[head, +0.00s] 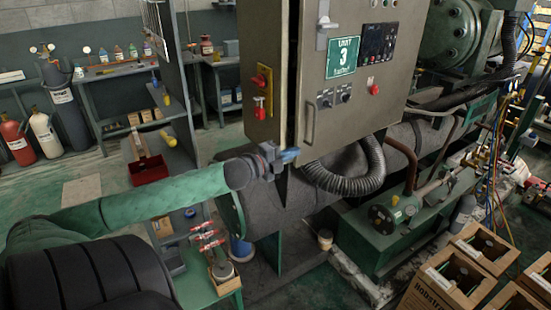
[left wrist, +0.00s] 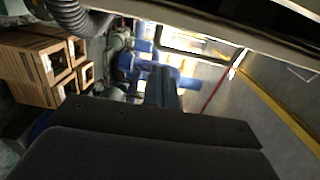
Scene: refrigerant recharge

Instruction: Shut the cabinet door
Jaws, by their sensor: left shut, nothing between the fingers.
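The grey-beige cabinet's front door (head: 355,70) carries a green "UNIT 3" sign, a small display panel and a vertical handle near its left edge. A narrow dark gap shows between the door's left edge and the cabinet's side wall (head: 262,65), so the door looks slightly ajar. My left gripper (head: 290,156) is just below the gap, at the door's lower left corner. It is shut and empty; I cannot tell whether it touches the door. In the left wrist view, the dark gripper (left wrist: 162,90) points toward a blurred background. My right gripper is not in view.
A ribbed hose (head: 345,180) and large grey pipework lie under the cabinet. Cardboard boxes (head: 470,265) stand at lower right and also show in the left wrist view (left wrist: 40,65). Gas cylinders (head: 45,133) and a workbench (head: 110,70) are at left. A small bench with red-handled valves (head: 208,243) is below my arm.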

